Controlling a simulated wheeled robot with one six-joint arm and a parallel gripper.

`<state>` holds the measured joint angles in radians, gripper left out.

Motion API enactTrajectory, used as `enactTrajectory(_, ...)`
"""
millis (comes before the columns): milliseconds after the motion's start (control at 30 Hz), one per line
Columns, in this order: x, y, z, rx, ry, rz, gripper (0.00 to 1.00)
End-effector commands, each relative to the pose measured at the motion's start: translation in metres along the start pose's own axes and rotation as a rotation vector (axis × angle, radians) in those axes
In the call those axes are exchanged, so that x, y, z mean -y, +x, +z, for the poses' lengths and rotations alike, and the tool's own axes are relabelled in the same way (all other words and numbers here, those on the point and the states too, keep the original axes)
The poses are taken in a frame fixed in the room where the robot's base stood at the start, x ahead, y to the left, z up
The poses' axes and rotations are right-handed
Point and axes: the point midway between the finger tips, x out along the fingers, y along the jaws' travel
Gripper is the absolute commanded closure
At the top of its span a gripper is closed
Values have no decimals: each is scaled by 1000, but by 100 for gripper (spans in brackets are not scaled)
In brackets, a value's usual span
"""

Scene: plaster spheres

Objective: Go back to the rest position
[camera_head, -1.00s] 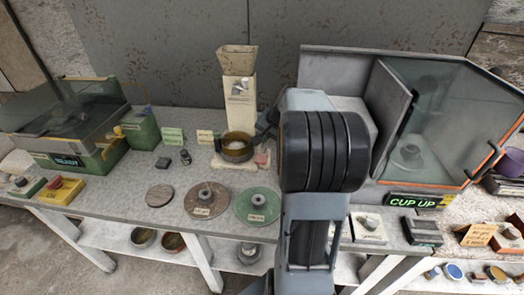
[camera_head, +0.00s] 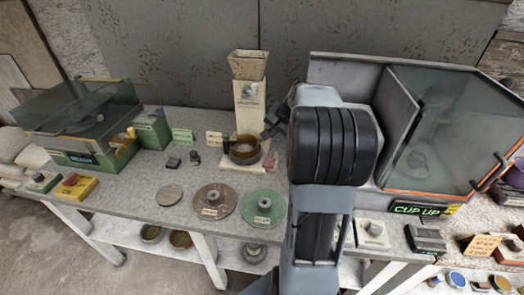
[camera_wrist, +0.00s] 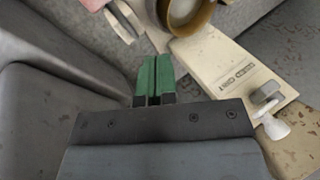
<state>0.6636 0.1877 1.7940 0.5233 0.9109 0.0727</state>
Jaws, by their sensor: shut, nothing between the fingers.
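My gripper shows in the wrist view with its two green fingers (camera_wrist: 154,78) pressed together and nothing between them. In the head view my arm rises in front of the bench, and the gripper end is mostly hidden behind it, near the brown bowl (camera_head: 244,149). The bowl sits at the foot of the cream dispenser (camera_head: 249,105) with a funnel top. In the wrist view the bowl (camera_wrist: 190,14) is beyond the fingertips, and the dispenser's lettered column (camera_wrist: 225,65) is to the right. The fingers look apart from both.
A green machine (camera_head: 90,135) stands at the left. A glass-fronted cabinet (camera_head: 440,130) with a "CUP UP" sign (camera_head: 420,209) stands at the right. Discs, including a green one (camera_head: 263,207), lie along the bench's front (camera_head: 130,190). The front floor at left is clear.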

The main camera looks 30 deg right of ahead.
Motion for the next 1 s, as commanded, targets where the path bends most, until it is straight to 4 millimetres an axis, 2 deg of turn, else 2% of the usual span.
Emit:
enactTrajectory(267,-2,0,0,0,-13,8,100)
enactTrajectory(367,-17,9,11,29,-35,54,100)
enactTrajectory(467,-34,11,44,71,-112,133,100)
enactTrajectory(700,-29,-8,167,134,-532,270,100)
enactTrajectory(800,-30,-17,210,133,-703,289,100)
enactTrajectory(900,-29,-25,242,119,-842,286,100)
enactTrajectory(1000,-26,-32,264,98,-939,262,100)
